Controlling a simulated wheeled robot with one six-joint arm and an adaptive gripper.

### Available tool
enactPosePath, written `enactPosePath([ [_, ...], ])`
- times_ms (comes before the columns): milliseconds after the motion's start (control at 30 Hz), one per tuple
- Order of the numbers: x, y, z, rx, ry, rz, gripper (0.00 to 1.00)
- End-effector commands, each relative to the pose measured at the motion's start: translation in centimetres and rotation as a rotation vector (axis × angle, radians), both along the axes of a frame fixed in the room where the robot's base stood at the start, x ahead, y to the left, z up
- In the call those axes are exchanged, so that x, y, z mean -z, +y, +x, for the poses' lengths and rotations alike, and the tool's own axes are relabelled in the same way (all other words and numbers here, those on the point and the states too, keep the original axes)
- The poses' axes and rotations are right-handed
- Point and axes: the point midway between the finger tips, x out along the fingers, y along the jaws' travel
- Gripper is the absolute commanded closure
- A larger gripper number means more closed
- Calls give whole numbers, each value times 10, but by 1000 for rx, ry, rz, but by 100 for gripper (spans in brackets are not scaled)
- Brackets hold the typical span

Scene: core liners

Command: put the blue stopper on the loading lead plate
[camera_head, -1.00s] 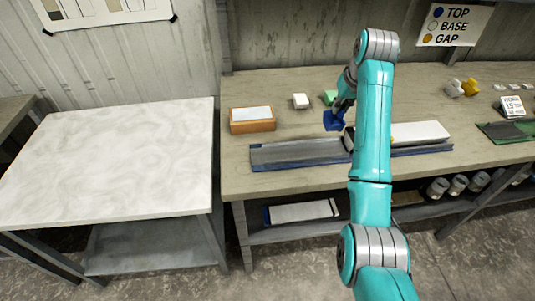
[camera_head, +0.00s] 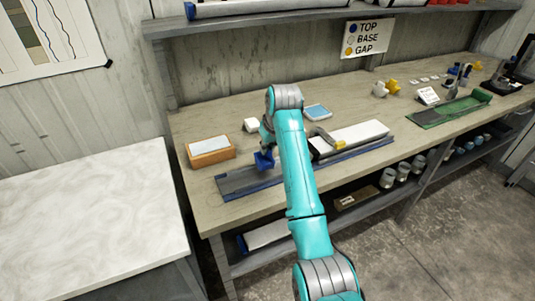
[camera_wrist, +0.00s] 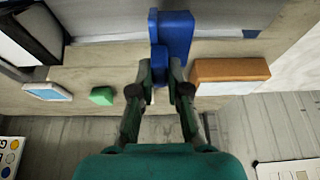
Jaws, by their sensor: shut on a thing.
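The blue stopper (camera_head: 264,161) is held in my gripper (camera_head: 266,150) at the back side of the long grey, blue-edged channel (camera_head: 236,184). In the wrist view the stopper (camera_wrist: 173,36) sits between the two dark fingers of my gripper (camera_wrist: 160,75), which are shut on it. The grey channel surface (camera_wrist: 110,27) lies beyond it there. I cannot tell whether the stopper touches the channel. I cannot tell for certain which part is the loading lead plate; my arm hides the middle of the channel.
An orange block with a pale top (camera_head: 210,150) stands left of the stopper. A white block (camera_head: 250,125) and a pale blue tray (camera_head: 317,112) lie behind. A green block (camera_wrist: 101,96) shows in the wrist view. A white core piece (camera_head: 352,136) fills the channel's right part.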

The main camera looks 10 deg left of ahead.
Motion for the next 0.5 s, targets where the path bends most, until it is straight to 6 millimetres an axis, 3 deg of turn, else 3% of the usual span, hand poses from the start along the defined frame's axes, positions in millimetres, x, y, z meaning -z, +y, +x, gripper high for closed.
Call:
enactPosePath([
  [167, 24, 0, 0, 0, 2, -1, 100],
  [500, 28, 0, 0, 0, 1, -1, 100],
])
